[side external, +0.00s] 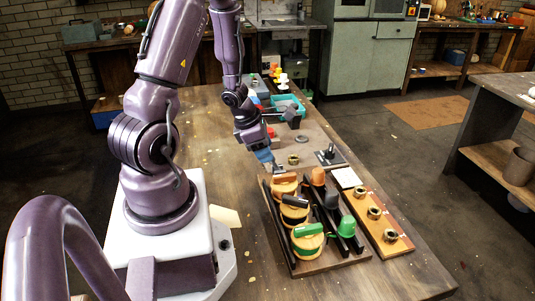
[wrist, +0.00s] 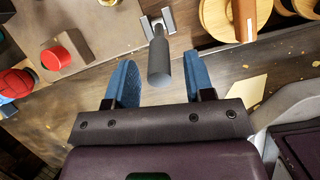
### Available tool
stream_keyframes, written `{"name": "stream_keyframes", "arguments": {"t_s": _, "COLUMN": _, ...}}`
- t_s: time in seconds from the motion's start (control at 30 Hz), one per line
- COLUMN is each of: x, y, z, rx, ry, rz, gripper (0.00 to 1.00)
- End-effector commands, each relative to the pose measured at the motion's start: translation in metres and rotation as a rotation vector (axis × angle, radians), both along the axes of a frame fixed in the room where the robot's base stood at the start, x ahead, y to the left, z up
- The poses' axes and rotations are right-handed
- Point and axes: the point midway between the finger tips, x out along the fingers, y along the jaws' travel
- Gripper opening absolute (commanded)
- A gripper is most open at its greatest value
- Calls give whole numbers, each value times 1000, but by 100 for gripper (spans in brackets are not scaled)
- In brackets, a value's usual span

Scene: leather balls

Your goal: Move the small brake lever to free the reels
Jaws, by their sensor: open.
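A small dark grey lever (wrist: 159,62) with a rounded handle and a pale metal bracket shows at the top middle of the wrist view. Its handle end lies in line with the gap between my blue fingers; how far beyond them, I cannot tell. My gripper (wrist: 160,82) is open with nothing held. In the side view my gripper (side external: 265,156) points down near the far end of the reel rack; the lever there is hard to make out. The rack (side external: 321,265) carries several wooden reels (side external: 295,213) with orange and green handles.
Beside the rack stand a board with brass rings (side external: 375,213) and a black fitting on a grey plate (side external: 328,155). A red button (wrist: 65,50) lies left in the wrist view. A teal tray (side external: 287,106) is farther back.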

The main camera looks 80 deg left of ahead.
Motion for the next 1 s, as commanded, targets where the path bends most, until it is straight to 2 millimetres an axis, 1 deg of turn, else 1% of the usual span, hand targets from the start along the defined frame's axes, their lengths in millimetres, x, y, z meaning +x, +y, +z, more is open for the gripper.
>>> {"name": "stream_keyframes", "arguments": {"t_s": 0.03, "x": 2, "y": 0, "z": -6, "rx": -3, "ry": 2, "rz": 0, "gripper": 48}}
{"name": "stream_keyframes", "arguments": {"t_s": 0.2, "x": 8, "y": 0, "z": -18, "rx": -1, "ry": -1, "rz": -1, "gripper": 48}}
{"name": "stream_keyframes", "arguments": {"t_s": 0.3, "x": 9, "y": 0, "z": -21, "rx": 0, "ry": -1, "rz": -2, "gripper": 48}}
{"name": "stream_keyframes", "arguments": {"t_s": 0.57, "x": 10, "y": 0, "z": -21, "rx": 1, "ry": -2, "rz": -1, "gripper": 48}}
{"name": "stream_keyframes", "arguments": {"t_s": 0.67, "x": 10, "y": 0, "z": -21, "rx": 1, "ry": -2, "rz": -1, "gripper": 28}}
{"name": "stream_keyframes", "arguments": {"t_s": 0.7, "x": 10, "y": 0, "z": -21, "rx": 1, "ry": -2, "rz": -1, "gripper": 19}}
{"name": "stream_keyframes", "arguments": {"t_s": 0.77, "x": 10, "y": 0, "z": -21, "rx": 1, "ry": -2, "rz": -1, "gripper": 5}}
{"name": "stream_keyframes", "arguments": {"t_s": 0.8, "x": 9, "y": 0, "z": -21, "rx": 1, "ry": -2, "rz": -1, "gripper": 0}}
{"name": "stream_keyframes", "arguments": {"t_s": 1.0, "x": 10, "y": 0, "z": -20, "rx": 0, "ry": 0, "rz": -1, "gripper": 0}}
